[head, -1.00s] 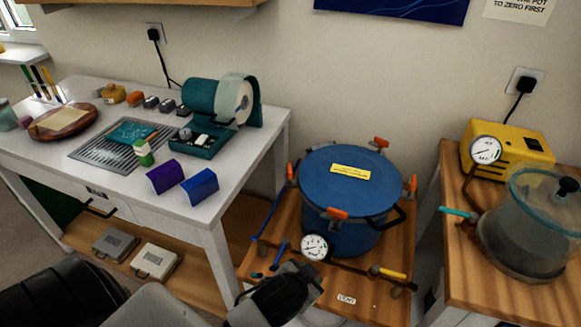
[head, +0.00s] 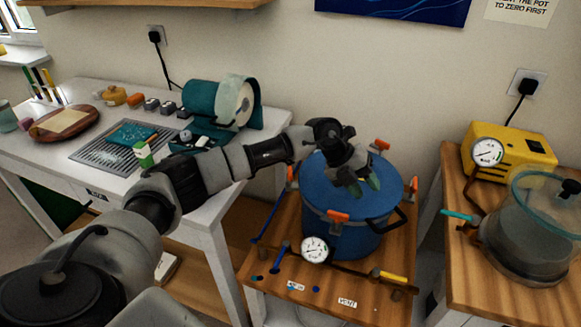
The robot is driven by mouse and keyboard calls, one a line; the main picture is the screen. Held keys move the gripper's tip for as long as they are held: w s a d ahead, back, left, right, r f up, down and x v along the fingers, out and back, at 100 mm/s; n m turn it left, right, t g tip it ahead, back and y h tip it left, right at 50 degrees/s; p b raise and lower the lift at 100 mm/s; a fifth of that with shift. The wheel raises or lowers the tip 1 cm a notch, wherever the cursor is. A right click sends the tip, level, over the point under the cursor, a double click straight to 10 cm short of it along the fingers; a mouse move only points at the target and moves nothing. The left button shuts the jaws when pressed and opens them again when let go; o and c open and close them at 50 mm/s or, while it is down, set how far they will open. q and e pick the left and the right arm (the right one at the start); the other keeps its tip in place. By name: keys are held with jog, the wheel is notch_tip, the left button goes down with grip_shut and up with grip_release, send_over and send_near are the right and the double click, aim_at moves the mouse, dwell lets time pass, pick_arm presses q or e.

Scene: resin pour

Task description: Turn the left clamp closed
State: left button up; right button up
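The blue pressure pot (head: 340,230) stands on the low wooden table with orange clamps around its lid. The left clamp (head: 291,172) shows as a small patch of orange at the lid's left edge, beside my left arm; its handle position cannot be made out. Other clamps are the front clamp (head: 338,216), the right clamp (head: 412,184) and the back clamp (head: 381,145). My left gripper (head: 364,186) is above the lid, right of the left clamp, fingers pointing down with a gap between them and nothing held. It hides part of the lid. My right gripper is out of view.
A gauge (head: 315,249) and a yellow-handled valve (head: 392,275) sit in front of the pot. A black handle (head: 388,220) juts from its front right. A yellow pump (head: 515,150) and clear chamber (head: 535,230) stand on the right table. My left arm crosses the white bench.

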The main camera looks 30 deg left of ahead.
pick_arm(q)
jog(key=w+a+r+n+g+y, duration=0.1)
jog(key=a+r+y, duration=0.15)
jog(key=a, duration=0.45)
jog(key=w+a+r+n+y, duration=0.1)
jog(key=a+y, duration=0.2)
jog(key=a, duration=0.3)
jog(key=n+g+y, duration=0.1)
jog(key=n+y, duration=0.1)
jog(key=y, duration=0.1)
send_near(290, 169)
jog(key=shift+h, duration=0.25)
jog(key=f, duration=0.3)
jog(key=f+p, duration=0.1)
jog(key=f, duration=0.3)
jog(key=shift+w+a+f+p, duration=0.15)
jog(key=shift+a+f+p, duration=0.05)
jog(key=shift+f+p, duration=0.15)
jog(key=shift+f, duration=0.85)
jog(key=shift+c, duration=0.3)
jog(key=shift+m, duration=0.3)
grip_shut()
